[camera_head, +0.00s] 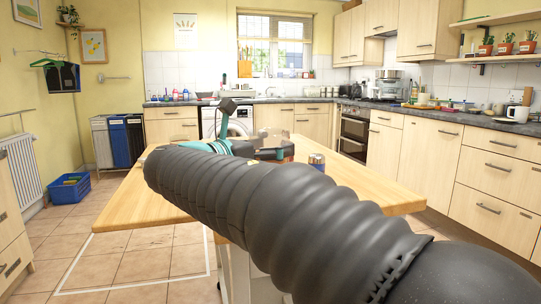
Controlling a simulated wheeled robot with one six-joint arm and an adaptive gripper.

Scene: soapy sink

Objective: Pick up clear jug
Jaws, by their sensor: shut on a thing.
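A see-through vessel with a brownish tint, which looks like the clear jug (274,148), is at the far part of the wooden table, just beyond my arm. My gripper (245,149) is at the jug's left side, shut on it. My dark ribbed arm hides most of the fingers and the lower part of the jug. I cannot tell whether the jug rests on the table or is lifted.
The table's left part is bare. A counter (440,115) with a sink and several items runs along the back and right. A blue crate (67,190) lies on the floor at left.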

